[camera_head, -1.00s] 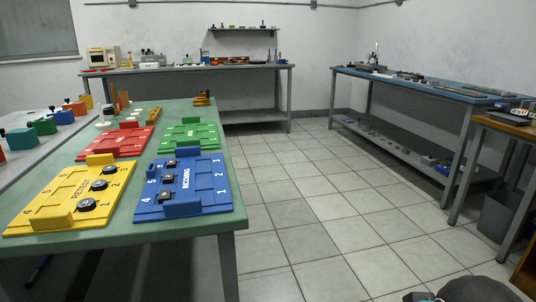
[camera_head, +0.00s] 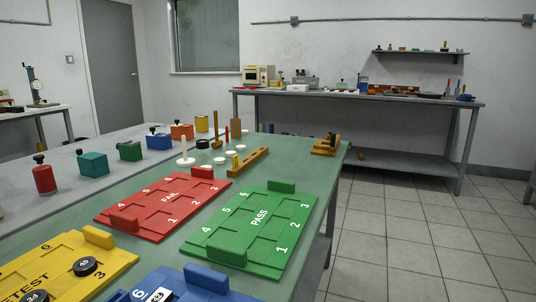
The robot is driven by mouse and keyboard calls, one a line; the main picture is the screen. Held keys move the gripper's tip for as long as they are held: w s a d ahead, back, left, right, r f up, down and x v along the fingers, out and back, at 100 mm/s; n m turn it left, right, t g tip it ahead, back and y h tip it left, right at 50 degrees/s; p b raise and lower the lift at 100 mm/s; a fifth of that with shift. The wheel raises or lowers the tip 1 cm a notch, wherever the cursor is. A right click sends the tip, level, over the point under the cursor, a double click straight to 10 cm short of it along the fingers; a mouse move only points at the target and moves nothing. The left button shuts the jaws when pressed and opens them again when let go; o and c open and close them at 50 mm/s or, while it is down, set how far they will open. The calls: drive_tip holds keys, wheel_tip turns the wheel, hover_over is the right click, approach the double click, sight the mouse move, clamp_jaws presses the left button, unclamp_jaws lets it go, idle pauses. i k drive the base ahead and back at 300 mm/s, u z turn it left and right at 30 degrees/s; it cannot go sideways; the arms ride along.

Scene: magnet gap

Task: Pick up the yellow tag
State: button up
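A small upright yellow piece (camera_head: 235,163), possibly the yellow tag, stands at the near left end of a long wooden rack (camera_head: 250,159) on the green table. It is too small to make out its shape or any marking. My gripper is not in view.
On the green table (camera_head: 315,170) lie a red FAIL board (camera_head: 150,212), a green PASS board (camera_head: 240,232), a yellow board (camera_head: 75,262) and a blue board (camera_head: 205,280). Several coloured blocks line the grey table (camera_head: 110,195) at left. Open floor (camera_head: 400,230) lies right.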

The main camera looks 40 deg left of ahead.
sight(236, 159)
drive_tip(key=i, duration=2.35)
drive_tip(key=u, duration=4.3)
